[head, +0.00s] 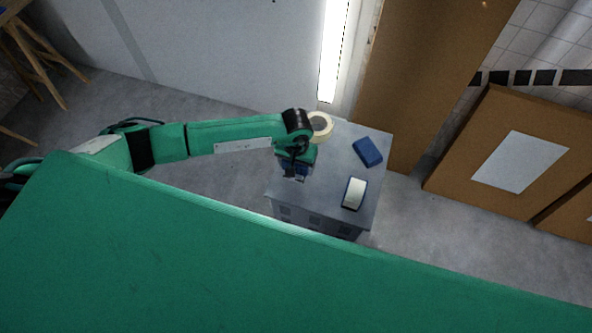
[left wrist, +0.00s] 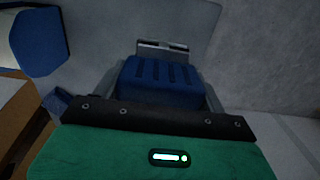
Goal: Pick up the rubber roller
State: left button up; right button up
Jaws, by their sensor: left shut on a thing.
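My left gripper (head: 294,172) points down over the left part of a grey cabinet top (head: 333,160). It is shut on a blue ribbed piece (left wrist: 160,82), which I take to be the rubber roller. That piece sits between the fingers in the left wrist view, with a small grey metal part beyond it. In the head view, the gripper and wrist hide most of it, and a little blue (head: 290,166) shows. I cannot tell whether it touches the cabinet top. My right gripper is not in view.
A cream tape roll (head: 321,124) lies close beside my wrist. A large green panel (head: 240,270) fills the foreground. Brown boards (head: 450,160) stand at right.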

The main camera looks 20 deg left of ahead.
pick_arm(q)
notch_tip(320, 180, up, 15)
jog(key=b, duration=0.2)
jog(key=shift+r, duration=0.15)
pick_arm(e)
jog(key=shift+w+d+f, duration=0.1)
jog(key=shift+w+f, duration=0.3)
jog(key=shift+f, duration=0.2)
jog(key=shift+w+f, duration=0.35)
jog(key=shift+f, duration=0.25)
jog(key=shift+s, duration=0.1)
